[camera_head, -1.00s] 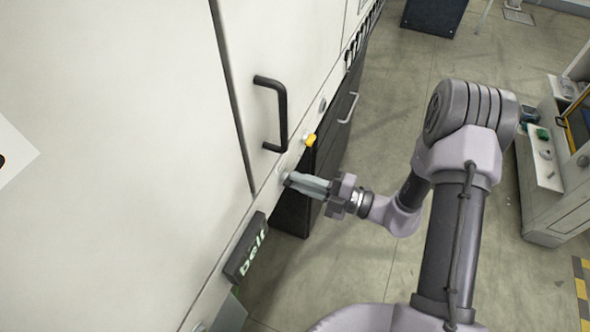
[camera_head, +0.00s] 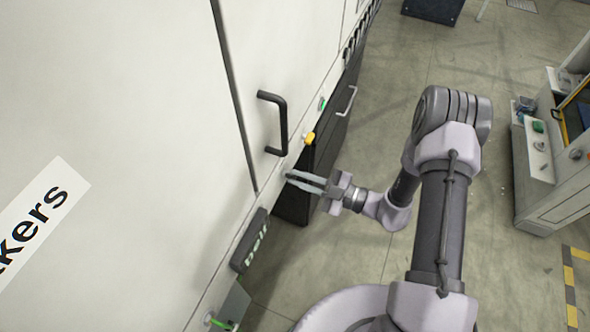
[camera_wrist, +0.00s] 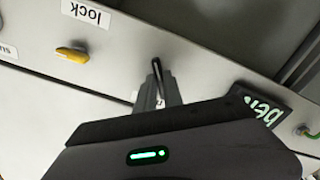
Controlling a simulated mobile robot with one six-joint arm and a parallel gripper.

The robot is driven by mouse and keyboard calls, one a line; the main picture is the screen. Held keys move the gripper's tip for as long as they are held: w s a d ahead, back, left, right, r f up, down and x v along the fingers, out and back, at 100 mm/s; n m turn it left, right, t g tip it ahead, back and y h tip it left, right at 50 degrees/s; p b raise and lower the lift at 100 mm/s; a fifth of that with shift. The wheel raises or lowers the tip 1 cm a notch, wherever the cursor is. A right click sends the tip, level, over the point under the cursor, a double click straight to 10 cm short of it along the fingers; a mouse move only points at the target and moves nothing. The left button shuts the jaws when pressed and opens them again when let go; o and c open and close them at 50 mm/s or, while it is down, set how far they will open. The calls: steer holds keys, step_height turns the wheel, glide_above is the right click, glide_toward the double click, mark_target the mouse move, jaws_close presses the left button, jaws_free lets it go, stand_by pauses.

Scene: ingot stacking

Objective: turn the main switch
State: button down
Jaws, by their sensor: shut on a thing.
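My gripper (camera_head: 289,178) reaches in from the right, its fingertips at the edge of the pale machine panel, below the black door handle. It is shut on a small switch there, which the fingers mostly hide. In the wrist view, my gripper (camera_wrist: 156,72) meets the panel strip between a yellow knob and a dark sign. No label for the held switch is readable. The yellow knob (camera_head: 308,138) sits a little beyond my fingers and also shows in the wrist view (camera_wrist: 72,54), apart from them.
The black door handle (camera_head: 282,122) stands out from the panel near my gripper. A dark sign box (camera_head: 250,241) juts out nearer me. A "lock" label (camera_wrist: 86,13) is on the strip. The floor (camera_head: 400,110) behind my arm is clear; a workstation (camera_head: 563,160) stands at right.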

steer(key=shift+r+m+p, duration=0.2)
steer(key=shift+m+p, duration=0.25)
steer(key=shift+m, duration=0.15)
steer(key=shift+m+p, duration=0.4)
steer(key=shift+m, duration=0.4)
steer(key=shift+f+m, duration=0.2)
steer(key=shift+m, duration=0.1)
steer(key=shift+r+m+p, duration=0.2)
steer(key=shift+m+p, duration=0.1)
steer(key=shift+m, duration=0.2)
steer(key=shift+f+m, duration=0.15)
steer(key=shift+m, duration=0.95)
steer(key=c, duration=1.5)
jaws_free()
